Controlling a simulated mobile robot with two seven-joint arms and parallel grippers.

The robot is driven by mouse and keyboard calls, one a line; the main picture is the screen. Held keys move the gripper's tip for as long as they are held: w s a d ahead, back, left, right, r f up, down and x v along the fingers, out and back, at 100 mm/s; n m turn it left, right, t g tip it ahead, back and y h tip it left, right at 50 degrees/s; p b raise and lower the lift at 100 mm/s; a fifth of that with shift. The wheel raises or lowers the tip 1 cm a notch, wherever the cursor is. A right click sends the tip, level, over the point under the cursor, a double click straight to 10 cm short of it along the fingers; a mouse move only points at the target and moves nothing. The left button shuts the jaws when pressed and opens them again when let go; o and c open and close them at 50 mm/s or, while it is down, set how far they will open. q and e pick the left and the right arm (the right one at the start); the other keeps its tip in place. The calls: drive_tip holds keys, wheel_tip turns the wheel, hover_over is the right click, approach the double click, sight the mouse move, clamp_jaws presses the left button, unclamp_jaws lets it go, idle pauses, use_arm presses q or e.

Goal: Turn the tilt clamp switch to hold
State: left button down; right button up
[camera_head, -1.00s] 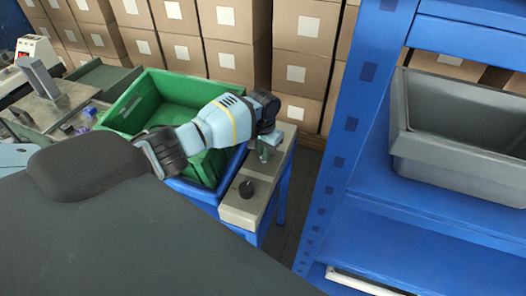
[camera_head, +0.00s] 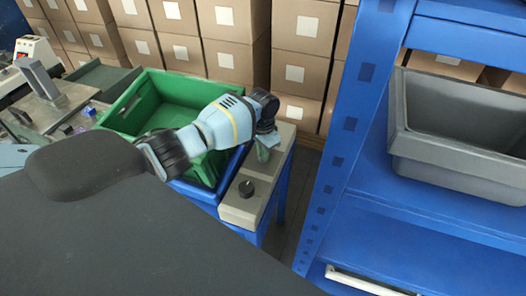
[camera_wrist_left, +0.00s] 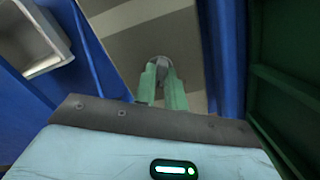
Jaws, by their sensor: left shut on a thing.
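A narrow grey-beige control box (camera_head: 238,209) stands on blue legs beside the green crate. My left gripper (camera_head: 262,152) reaches down to its far end. In the left wrist view, the green fingers (camera_wrist_left: 160,76) are shut on a small grey round knob (camera_wrist_left: 158,61), which stands on the pale box top (camera_wrist_left: 187,45). The fingers hide most of this knob, so its setting cannot be read. A black knob (camera_head: 246,188) sits on the near half of the box, apart from the gripper. No label is readable. My right gripper is out of view.
A green crate (camera_head: 129,103) sits left of the box, under my left arm. A blue rack (camera_head: 345,140) with a grey bin (camera_head: 455,148) stands to the right. Stacked cartons (camera_head: 235,65) line the back. A narrow floor gap separates box and rack.

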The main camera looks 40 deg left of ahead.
use_arm(q)
drive_tip(key=c, duration=1.5)
unclamp_jaws()
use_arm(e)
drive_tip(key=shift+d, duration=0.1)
use_arm(q)
drive_tip(key=shift+o, duration=0.2)
